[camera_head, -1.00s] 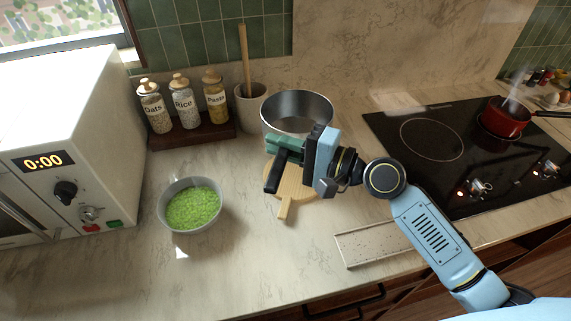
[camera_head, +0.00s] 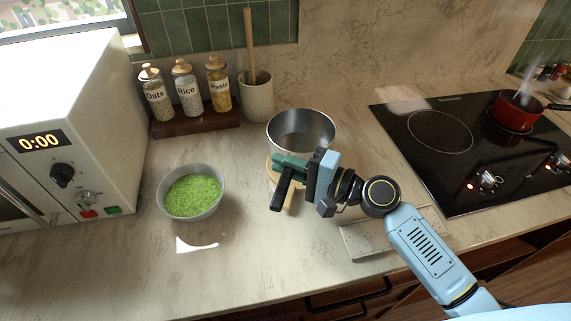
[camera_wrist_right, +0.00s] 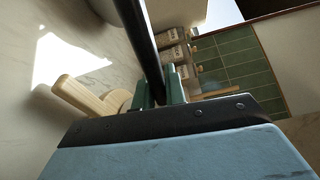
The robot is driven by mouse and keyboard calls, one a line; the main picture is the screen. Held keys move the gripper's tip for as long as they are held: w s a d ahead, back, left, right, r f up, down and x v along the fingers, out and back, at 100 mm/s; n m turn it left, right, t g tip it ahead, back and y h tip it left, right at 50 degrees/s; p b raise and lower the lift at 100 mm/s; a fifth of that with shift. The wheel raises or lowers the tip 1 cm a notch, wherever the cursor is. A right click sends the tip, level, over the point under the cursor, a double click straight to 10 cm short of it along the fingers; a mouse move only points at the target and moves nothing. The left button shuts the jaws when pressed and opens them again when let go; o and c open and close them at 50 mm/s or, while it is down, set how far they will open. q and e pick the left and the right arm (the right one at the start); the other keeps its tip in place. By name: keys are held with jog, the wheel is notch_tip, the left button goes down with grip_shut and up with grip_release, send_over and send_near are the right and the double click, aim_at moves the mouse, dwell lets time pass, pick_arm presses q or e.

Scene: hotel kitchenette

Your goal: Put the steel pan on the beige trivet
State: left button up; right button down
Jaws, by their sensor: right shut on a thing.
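The steel pan (camera_head: 302,128) is upright above the round wooden beige trivet (camera_head: 270,172) in the head view, covering most of it. I cannot tell whether the pan's base touches the trivet. My right gripper (camera_head: 290,164) is shut on the pan's black handle (camera_head: 282,190), which sticks out toward the counter's front. The right wrist view shows the dark handle (camera_wrist_right: 143,45) between the green fingers (camera_wrist_right: 158,92), and the trivet's wooden handle (camera_wrist_right: 80,95) to the left. My left gripper is not in view.
A grey bowl of green peas (camera_head: 191,193) stands left of the trivet. Behind are a jar rack (camera_head: 195,122) and a utensil crock (camera_head: 256,98). A black cooktop (camera_head: 455,165) with a red pot (camera_head: 515,112) is at right. A speckled flat board (camera_head: 368,240) lies near the front edge.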

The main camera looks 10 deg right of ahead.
jog(key=c, duration=1.8)
grip_release()
jog(key=shift+f, duration=0.1)
jog(key=o, duration=0.3)
jog(key=shift+o, duration=0.2)
jog(key=shift+r, duration=0.2)
jog(key=b+v, duration=0.2)
jog(key=v, duration=0.9)
jog(key=shift+f, duration=0.15)
jog(key=shift+s+d+b, duration=0.35)
jog(key=shift+d, duration=0.05)
